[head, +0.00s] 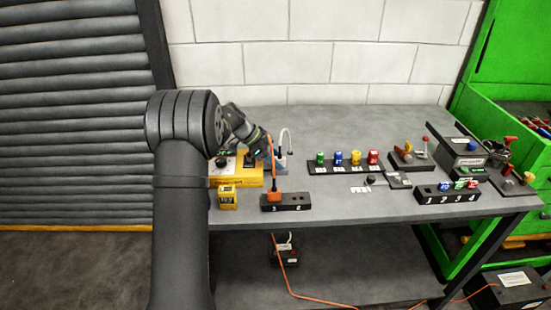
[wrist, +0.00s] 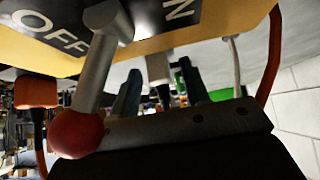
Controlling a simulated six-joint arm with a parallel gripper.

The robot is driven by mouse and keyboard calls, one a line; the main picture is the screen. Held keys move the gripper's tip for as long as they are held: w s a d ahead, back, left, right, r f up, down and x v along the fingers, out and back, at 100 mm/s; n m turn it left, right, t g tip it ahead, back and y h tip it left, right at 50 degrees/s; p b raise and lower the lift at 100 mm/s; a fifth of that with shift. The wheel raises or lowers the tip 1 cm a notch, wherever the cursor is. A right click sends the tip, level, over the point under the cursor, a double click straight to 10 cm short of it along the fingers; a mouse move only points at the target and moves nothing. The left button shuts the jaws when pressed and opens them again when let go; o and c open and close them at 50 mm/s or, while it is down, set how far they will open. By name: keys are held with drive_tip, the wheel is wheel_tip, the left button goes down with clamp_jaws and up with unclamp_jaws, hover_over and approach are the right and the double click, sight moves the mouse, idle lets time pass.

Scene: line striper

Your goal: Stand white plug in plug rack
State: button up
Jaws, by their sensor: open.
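The dark plug rack (head: 304,204) lies near the table's front edge, with number labels on its face. An orange plug (head: 274,197) stands in its left place; the right place looks empty. A white cord (head: 287,134) arches up behind my gripper (head: 264,151). In the wrist view, the white cord (wrist: 235,62) hangs to the right. A pale plug-like piece (wrist: 158,67), probably the white plug, shows between the fingers of my gripper (wrist: 161,84). The gripper is open; I cannot tell whether it touches that piece.
A yellow switch box (head: 236,178) is beside my gripper; its red-knobbed lever (wrist: 77,133) looms close in the wrist view. An orange cord (wrist: 273,60) hangs at the right. A small yellow box (head: 228,199) stands left of the rack. Coloured pieces on a strip (head: 345,169) stand to the right.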

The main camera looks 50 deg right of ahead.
clamp_jaws()
drive_tip(key=shift+r, duration=0.7)
drive_tip(key=shift+r, duration=1.7)
drive_tip(key=s+a+r, duration=0.2)
drive_tip(key=s+a, duration=0.1)
drive_tip(key=s, duration=0.3)
drive_tip(key=s+a+r, duration=0.2)
drive_tip(key=s+a, duration=0.2)
drive_tip(key=s, duration=0.3)
drive_tip(key=shift+s+a+f, duration=0.1)
drive_tip(key=shift+s+f, duration=0.1)
drive_tip(key=shift+f, duration=1.25)
drive_tip(key=shift+s+a+f, duration=0.1)
drive_tip(key=shift+s+f, duration=0.1)
drive_tip(key=shift+f, duration=1.2)
